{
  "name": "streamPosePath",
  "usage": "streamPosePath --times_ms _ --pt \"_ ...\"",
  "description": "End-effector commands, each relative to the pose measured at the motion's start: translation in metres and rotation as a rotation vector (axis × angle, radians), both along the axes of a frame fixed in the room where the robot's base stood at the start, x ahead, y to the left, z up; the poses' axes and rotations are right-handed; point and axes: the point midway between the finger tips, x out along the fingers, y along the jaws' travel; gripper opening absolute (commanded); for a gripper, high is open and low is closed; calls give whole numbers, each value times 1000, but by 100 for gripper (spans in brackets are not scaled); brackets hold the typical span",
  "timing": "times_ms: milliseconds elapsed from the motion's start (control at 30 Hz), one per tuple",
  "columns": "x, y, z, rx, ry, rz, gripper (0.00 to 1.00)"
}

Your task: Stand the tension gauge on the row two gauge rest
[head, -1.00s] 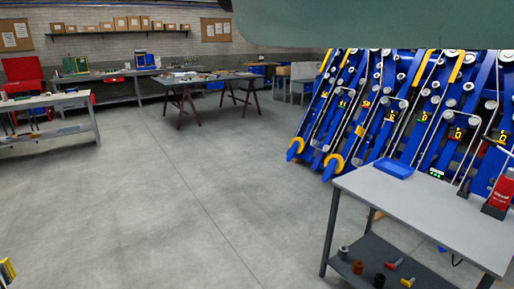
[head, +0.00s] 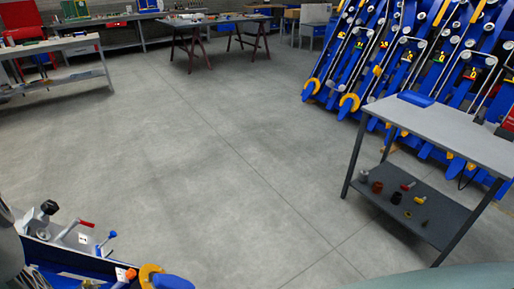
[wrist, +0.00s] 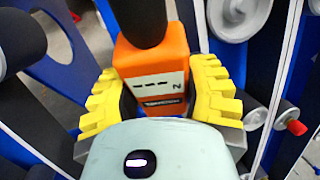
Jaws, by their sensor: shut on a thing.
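The tension gauge (wrist: 152,64) is an orange block with a pale label marked "N" and a dark rounded part on top. It sits between the yellow ribbed fingers of my gripper (wrist: 159,95) in the wrist view, and the gripper is shut on it. Blue plates and rollers of a machine lie behind and around the gauge. I cannot make out the row two gauge rest, and the gauge's underside is hidden. My gripper is not visible in the head view.
A grey two-level cart (head: 440,130) with a blue tray (head: 416,98) stands at right, before blue row units (head: 380,60). Blue machinery with levers (head: 85,262) is close at lower left. A trestle table (head: 215,22) stands at the back. The middle floor is clear.

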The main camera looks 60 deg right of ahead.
Motion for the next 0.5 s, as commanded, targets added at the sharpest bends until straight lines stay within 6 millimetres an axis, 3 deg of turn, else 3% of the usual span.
streamPosePath --times_ms 33,200,500 --pt "-5 10 -20 6 -7 56 11" --pt "-18 26 -54 34 -31 183 11" --pt "-24 29 -70 60 -49 237 11"
